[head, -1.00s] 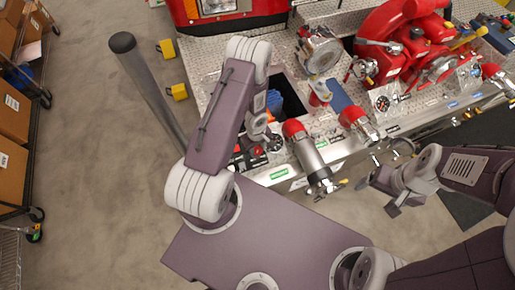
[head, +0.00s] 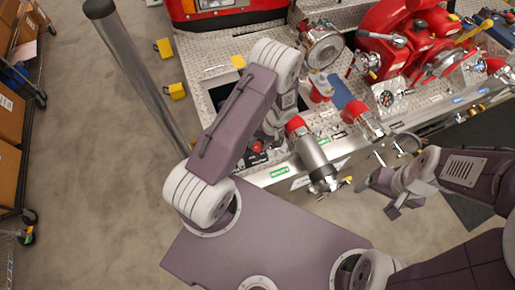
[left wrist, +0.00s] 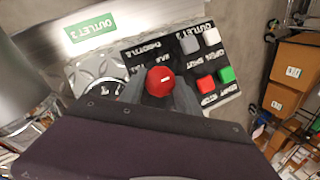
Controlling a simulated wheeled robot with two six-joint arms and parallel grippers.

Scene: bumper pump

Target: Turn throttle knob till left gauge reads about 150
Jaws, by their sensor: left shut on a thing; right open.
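The red throttle knob (left wrist: 160,81) is round and sits on a black control panel beside upside-down lettering. In the head view it is a small red spot (head: 257,146) beside my left gripper. My left gripper (left wrist: 160,92) is shut on the knob, with a dark finger on each side of it. A round gauge (left wrist: 103,88) left of the knob is partly covered by my gripper, and its reading cannot be told. In the head view that gauge is hidden behind my left arm. My right gripper (head: 398,207) is open and empty, in front of the truck's edge.
Red and green buttons (left wrist: 215,78) sit right of the knob. Red-capped outlet pipes (head: 313,153) stand close to my left arm. Another gauge (head: 386,98) is farther right.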

